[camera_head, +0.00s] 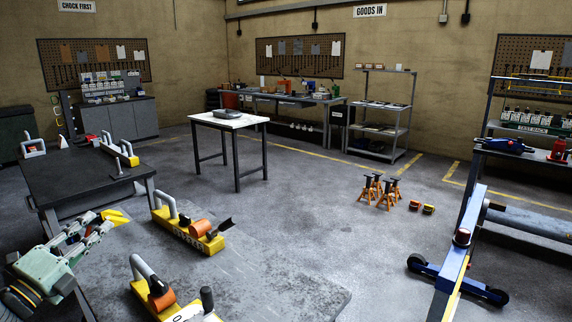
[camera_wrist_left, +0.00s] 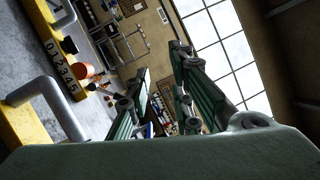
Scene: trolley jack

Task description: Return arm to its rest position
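My left arm comes in at the lower left of the head view, with its pale green left gripper (camera_head: 100,224) raised near the dark table's front corner. The gripper is open; in the left wrist view its two fingers (camera_wrist_left: 160,65) stand apart with nothing between them. A yellow unit with a grey handle and an orange part (camera_head: 190,232) lies to the right of the gripper, apart from it. Another yellow unit (camera_head: 172,300) is nearer, at the bottom edge. My right arm and gripper are not in view.
A dark table (camera_head: 80,178) stands at the left, with a further yellow unit (camera_head: 121,150) on it. A white-topped table (camera_head: 230,121) stands mid-room. Orange stands (camera_head: 380,190) are on the floor. A blue wheeled frame (camera_head: 455,272) is at the right. The middle floor is clear.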

